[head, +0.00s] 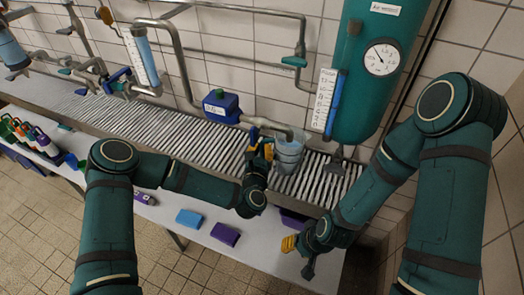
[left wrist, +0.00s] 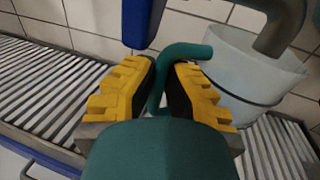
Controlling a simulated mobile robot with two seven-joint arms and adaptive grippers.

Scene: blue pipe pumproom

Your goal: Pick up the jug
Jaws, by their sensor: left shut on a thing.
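The jug (head: 289,154) is a pale, translucent vessel standing on the slatted grating, below the end of a pipe. My left gripper (head: 262,147) is at the jug's left side. In the left wrist view, my left gripper's yellow-and-black fingers (left wrist: 164,78) are shut on the jug's teal handle (left wrist: 186,50). The white jug body (left wrist: 240,70) is just to the right of the fingers, with a grey pipe end reaching into its top. My right gripper (head: 298,254) hangs low, over the white bench edge, away from the jug; its opening is unclear.
A teal tank (head: 364,65) with a gauge stands behind and right of the jug. A blue box (head: 221,106) on the pipe is close to the left. The white bench (head: 165,206) in front holds a blue block (head: 189,218) and purple blocks. Grating is free further left.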

